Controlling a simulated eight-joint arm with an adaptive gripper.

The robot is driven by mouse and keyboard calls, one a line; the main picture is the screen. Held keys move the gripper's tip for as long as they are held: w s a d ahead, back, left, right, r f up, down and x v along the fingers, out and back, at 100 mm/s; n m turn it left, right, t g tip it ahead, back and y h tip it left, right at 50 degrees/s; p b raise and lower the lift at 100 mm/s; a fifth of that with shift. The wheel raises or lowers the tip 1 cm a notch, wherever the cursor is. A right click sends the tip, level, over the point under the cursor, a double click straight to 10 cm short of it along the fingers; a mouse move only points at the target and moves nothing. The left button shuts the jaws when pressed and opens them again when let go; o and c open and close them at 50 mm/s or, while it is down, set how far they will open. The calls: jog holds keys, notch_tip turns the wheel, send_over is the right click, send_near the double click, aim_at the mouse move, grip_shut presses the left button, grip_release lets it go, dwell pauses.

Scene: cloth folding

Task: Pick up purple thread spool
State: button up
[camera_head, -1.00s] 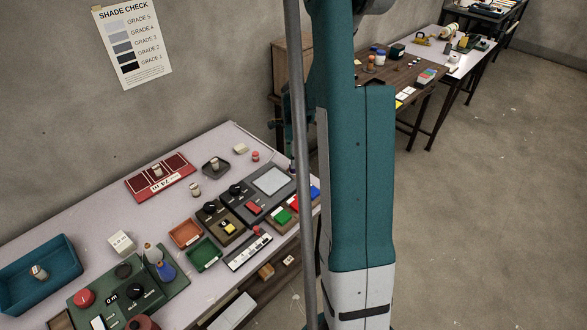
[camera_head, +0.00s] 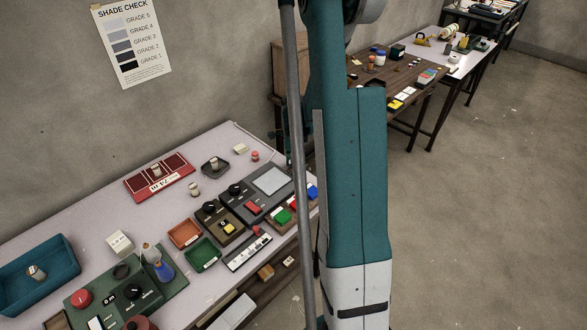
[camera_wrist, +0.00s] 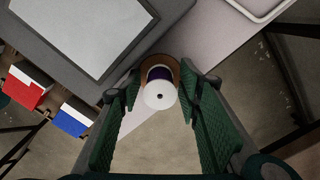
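The purple thread spool (camera_wrist: 157,72) shows in the wrist view with its round white end toward the camera, dark purple thread behind that and a brown rim at the far end. My gripper (camera_wrist: 160,82) has its two green fingers apart, with the spool between the fingertips. Narrow gaps show beside the white end. I cannot tell whether the fingertips touch the brown rim. In the head view my arm hides the gripper and this spool.
The pale table (camera_head: 80,219) ends close beside the spool, with floor beyond. The device with a grey screen (camera_head: 272,180) and the red and blue blocks (camera_wrist: 74,117) are nearby. A teal tray (camera_head: 66,270) and a red rack (camera_head: 138,183) stand farther left.

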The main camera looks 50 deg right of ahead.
dwell(0.4)
jog(key=c, duration=0.6)
jog(key=shift+r, duration=0.2)
jog(key=shift+r+p, duration=0.95)
jog(key=shift+r, duration=3.9)
